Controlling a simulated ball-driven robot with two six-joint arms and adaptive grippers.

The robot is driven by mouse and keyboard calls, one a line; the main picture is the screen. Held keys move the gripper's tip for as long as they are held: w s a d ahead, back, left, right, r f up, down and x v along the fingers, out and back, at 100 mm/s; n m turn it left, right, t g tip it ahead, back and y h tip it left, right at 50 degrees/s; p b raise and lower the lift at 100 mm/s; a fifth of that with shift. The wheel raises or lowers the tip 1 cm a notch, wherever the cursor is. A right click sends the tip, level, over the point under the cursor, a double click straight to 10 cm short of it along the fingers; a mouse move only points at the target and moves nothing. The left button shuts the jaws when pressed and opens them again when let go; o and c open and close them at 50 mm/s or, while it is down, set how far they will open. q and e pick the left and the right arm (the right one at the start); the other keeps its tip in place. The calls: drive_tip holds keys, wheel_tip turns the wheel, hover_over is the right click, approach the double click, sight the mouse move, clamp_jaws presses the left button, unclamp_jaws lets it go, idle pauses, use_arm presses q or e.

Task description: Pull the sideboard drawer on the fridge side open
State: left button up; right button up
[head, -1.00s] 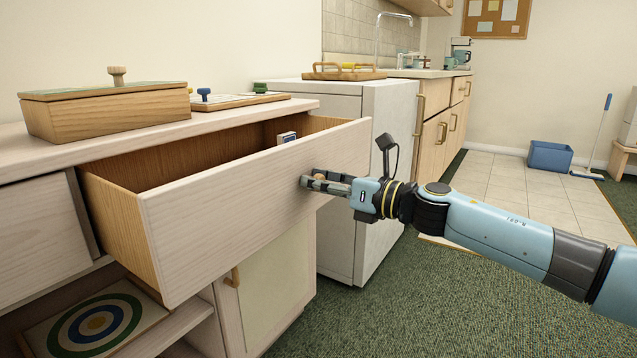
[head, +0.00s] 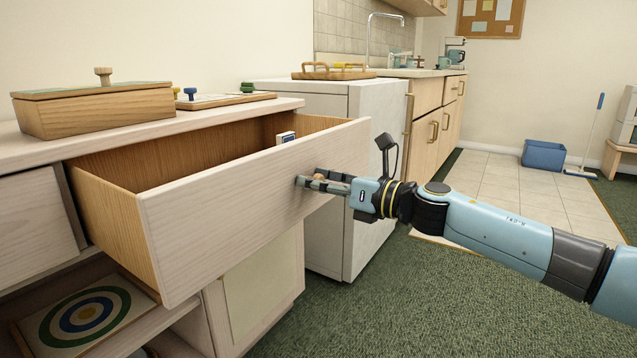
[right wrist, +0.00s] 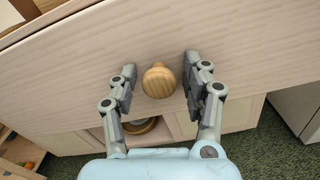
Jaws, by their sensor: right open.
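The sideboard drawer on the fridge side (head: 250,205) is pulled well out, and its inside shows from above. Its round wooden knob (right wrist: 159,80) sits between the fingers of my right gripper (right wrist: 158,85) in the right wrist view. The fingers are open, with a gap on both sides of the knob. In the head view my right gripper (head: 322,182) is at the drawer front, and the knob is mostly hidden by the fingers. A small white and blue item (head: 286,137) shows inside the drawer at its far end. My left gripper is not in view.
The sideboard top (head: 120,128) holds a wooden box (head: 95,110) and a pegged board (head: 228,100). The white fridge (head: 375,145) stands just beyond the drawer. A target board (head: 85,315) lies on the shelf below. Green carpet (head: 420,300) is clear in front.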

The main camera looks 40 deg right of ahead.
drive_tip(key=shift+o, duration=0.2)
drive_tip(key=shift+s, duration=0.1)
drive_tip(key=v, duration=1.1)
drive_tip(key=shift+s+d, duration=0.15)
drive_tip(key=shift+s, duration=0.2)
drive_tip(key=shift+f, duration=0.15)
idle(0.5)
